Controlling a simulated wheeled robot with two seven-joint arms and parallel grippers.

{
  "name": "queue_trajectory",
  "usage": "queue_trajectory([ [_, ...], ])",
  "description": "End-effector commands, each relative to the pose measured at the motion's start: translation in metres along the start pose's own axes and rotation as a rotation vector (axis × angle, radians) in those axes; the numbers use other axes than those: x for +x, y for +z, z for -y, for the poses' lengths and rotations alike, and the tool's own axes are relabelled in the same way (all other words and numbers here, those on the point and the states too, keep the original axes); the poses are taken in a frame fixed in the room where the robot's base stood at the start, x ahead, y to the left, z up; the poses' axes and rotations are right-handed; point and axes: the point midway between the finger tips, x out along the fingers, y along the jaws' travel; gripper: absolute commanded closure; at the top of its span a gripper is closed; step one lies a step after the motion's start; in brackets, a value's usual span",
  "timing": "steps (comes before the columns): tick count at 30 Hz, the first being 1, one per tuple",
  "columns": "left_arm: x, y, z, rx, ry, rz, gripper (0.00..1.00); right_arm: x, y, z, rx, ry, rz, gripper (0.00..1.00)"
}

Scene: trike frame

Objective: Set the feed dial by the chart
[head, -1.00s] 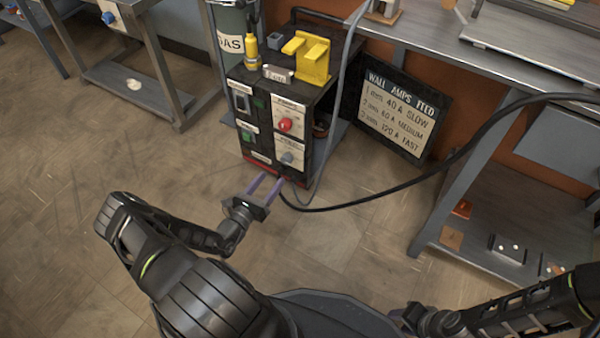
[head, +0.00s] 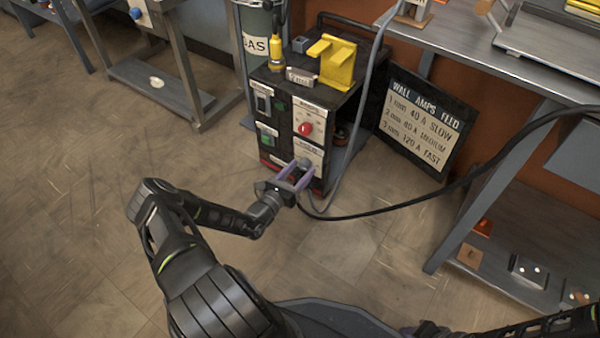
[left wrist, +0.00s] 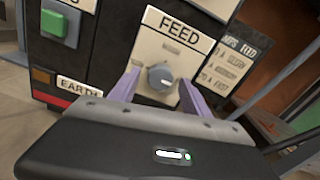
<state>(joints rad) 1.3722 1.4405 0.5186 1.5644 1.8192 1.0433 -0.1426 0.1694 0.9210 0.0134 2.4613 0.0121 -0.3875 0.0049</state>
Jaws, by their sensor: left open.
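The feed dial (left wrist: 160,76) is a grey-blue knob with a white pointer mark, on a pale plate under a FEED label (left wrist: 180,29) in the left wrist view. In the head view the dial (head: 305,163) sits low on the front of the black welder (head: 283,150). My left gripper (head: 297,176) is open, its purple fingers on either side of the dial; I cannot tell whether they touch it. The chart (head: 425,121) leans to the right of the welder and lists 1 mm 40 A slow, 2 mm 80 A medium, 3 mm 120 A fast. My right gripper (head: 428,330) shows only partly at the bottom edge.
A red knob (head: 305,129) sits above the feed dial, and a green button (head: 266,141) is to its left. A black cable (head: 450,187) runs from the welder to the right. A steel bench (head: 480,50) stands at right. The floor in front is clear.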

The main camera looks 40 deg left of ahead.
Motion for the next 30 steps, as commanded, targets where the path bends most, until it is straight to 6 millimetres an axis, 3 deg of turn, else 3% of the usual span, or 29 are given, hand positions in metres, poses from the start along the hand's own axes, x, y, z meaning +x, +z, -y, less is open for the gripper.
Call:
queue_trajectory([
  [8, 0.0010, 0.0006, -0.0002, 0.000, 0.001, 0.000, 0.46, -0.0002, -0.0001, 0.0001, 0.000, 0.000, 0.000, 0.64],
  [27, 0.0007, 0.0004, -0.0002, 0.000, 0.001, 0.000, 0.98, -0.0001, 0.0002, -0.0001, 0.000, 0.000, 0.001, 0.64],
  [30, 0.0006, 0.0003, -0.0002, 0.000, 0.001, 0.000, 1.00, -0.0001, 0.0002, -0.0001, 0.000, 0.000, 0.001, 0.64],
])
